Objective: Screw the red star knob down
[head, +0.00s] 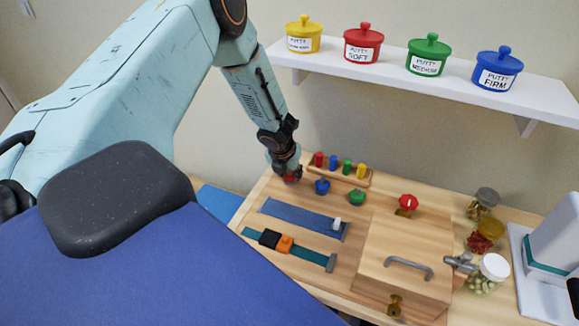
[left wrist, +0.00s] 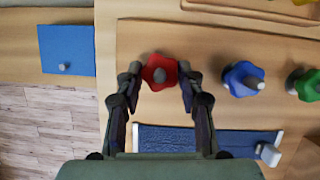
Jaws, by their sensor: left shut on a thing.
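The red star knob (left wrist: 158,72) is at the far left end of the wooden board (head: 250,222). My left gripper (left wrist: 160,74) is above the board, with its two fingers shut on opposite sides of the knob. In the head view the gripper (head: 287,170) hides most of the knob, and only a little red (head: 291,179) shows. The wrist view shows a grey stud end in the middle of the knob. How far down the knob sits on its stud cannot be told. My right gripper is not in view.
A blue star knob (head: 322,187) and a green one (head: 357,198) stand to the right. Behind them is a rack of coloured pegs (head: 342,171). A blue strap (head: 300,217) lies in front. A wooden box (head: 400,247) carries another red knob (head: 408,202).

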